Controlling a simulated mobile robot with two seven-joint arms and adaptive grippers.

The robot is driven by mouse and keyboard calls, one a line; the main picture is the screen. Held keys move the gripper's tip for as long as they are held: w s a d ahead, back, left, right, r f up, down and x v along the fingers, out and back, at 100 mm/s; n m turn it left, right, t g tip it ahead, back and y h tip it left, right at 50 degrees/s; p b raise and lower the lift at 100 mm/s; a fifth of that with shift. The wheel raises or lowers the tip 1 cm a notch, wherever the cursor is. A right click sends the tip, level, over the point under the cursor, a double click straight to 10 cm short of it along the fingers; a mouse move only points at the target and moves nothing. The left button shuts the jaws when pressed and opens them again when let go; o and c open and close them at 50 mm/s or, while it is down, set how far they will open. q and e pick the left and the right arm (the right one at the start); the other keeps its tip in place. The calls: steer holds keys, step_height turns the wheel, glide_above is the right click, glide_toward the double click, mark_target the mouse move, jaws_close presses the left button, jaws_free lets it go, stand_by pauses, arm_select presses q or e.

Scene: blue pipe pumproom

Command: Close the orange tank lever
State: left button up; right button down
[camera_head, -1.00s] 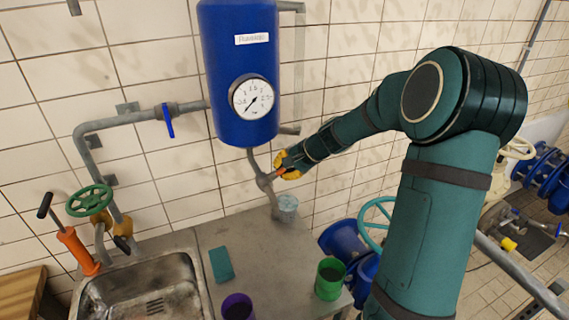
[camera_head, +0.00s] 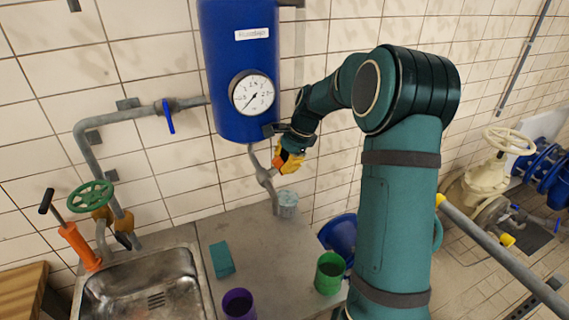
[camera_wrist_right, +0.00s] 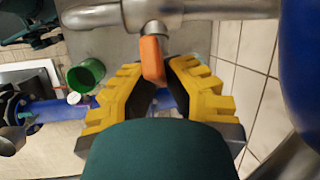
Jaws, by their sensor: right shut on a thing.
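The blue tank (camera_head: 238,60) hangs on the tiled wall, with a round gauge (camera_head: 253,93) low on its front. A grey pipe (camera_head: 262,172) runs down from its bottom. My right gripper (camera_head: 284,160) is beside this pipe, just below the tank. In the right wrist view the orange tank lever (camera_wrist_right: 152,58) sits between the yellow fingers of my right gripper (camera_wrist_right: 155,74), which is shut on it. The lever joins the pipe valve at the top of that view. The fingers mostly hide the lever in the head view. My left gripper is out of view.
A grey cup (camera_head: 287,203) stands under the pipe outlet on the counter (camera_head: 225,222). A green cup (camera_head: 330,272), a purple cup (camera_head: 238,304) and a teal sponge (camera_head: 221,260) are nearby. The sink (camera_head: 140,285) is at left. A blue-handled valve (camera_head: 168,117) is on the left pipe.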

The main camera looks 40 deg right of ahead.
steer(key=shift+a, duration=0.1)
steer(key=shift+f, duration=0.1)
stand_by(0.3)
steer(key=c, duration=1)
jaws_free()
steer(key=shift+r, duration=0.2)
steer(key=shift+r, duration=0.25)
steer(key=s+d, duration=0.2)
steer(key=d, duration=0.1)
steer(key=s+d+r, duration=0.1)
steer(key=s+d, duration=0.2)
steer(key=d, duration=0.1)
steer(key=s+d+r, duration=0.1)
steer(key=s+d, duration=0.2)
steer(key=shift+d, duration=0.15)
